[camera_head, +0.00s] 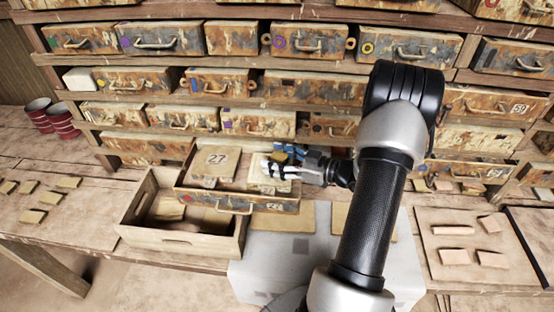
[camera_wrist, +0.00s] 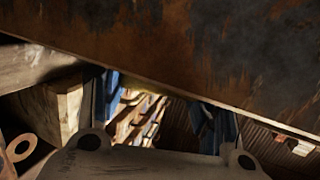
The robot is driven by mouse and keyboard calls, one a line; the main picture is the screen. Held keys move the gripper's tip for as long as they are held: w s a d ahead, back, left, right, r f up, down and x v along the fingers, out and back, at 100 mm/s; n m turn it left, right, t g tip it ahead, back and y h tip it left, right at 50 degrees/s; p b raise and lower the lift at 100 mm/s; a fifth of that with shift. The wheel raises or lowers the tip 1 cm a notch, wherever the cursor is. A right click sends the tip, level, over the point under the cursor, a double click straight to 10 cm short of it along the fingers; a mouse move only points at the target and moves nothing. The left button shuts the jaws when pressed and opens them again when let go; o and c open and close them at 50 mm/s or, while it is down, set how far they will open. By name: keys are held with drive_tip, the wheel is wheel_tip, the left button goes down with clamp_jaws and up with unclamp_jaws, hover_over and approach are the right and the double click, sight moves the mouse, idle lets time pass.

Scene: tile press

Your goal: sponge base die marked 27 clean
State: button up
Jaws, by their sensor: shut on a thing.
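The die marked 27 (camera_head: 216,160) is a pale, square block lying in the left part of a pulled-out drawer (camera_head: 236,206) with a rusty, paint-worn front. My gripper (camera_head: 279,166) is over the right part of this drawer, right of the die and apart from it. It is shut on a small yellow-brown block (camera_head: 279,157), which looks like the sponge. A second pale block (camera_head: 268,183) shows below the fingers, partly hidden by them. In the wrist view, blue finger parts (camera_wrist: 225,128) show below a large rusty surface; the held thing cannot be made out there.
An open wooden box (camera_head: 180,245) stands left of the drawer. Shelves of rusty drawers (camera_head: 310,40) rise behind. Red cups (camera_head: 62,122) and several small tiles (camera_head: 32,216) are at left. A board with pinkish pieces (camera_head: 430,270) is at right. A grey cloth (camera_head: 265,265) lies in front.

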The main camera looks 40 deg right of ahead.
drive_tip(key=shift+w+d+r, duration=0.15)
drive_tip(key=shift+w+d, duration=0.6)
drive_tip(key=shift+d, duration=0.1)
drive_tip(key=shift+s+a, duration=0.1)
drive_tip(key=shift+s+a, duration=0.8)
drive_tip(key=shift+a, duration=0.1)
drive_tip(key=shift+w+d+f, duration=0.25)
drive_tip(key=shift+w+d, duration=0.55)
drive_tip(key=shift+d, duration=0.15)
drive_tip(key=shift+s+a, duration=0.1)
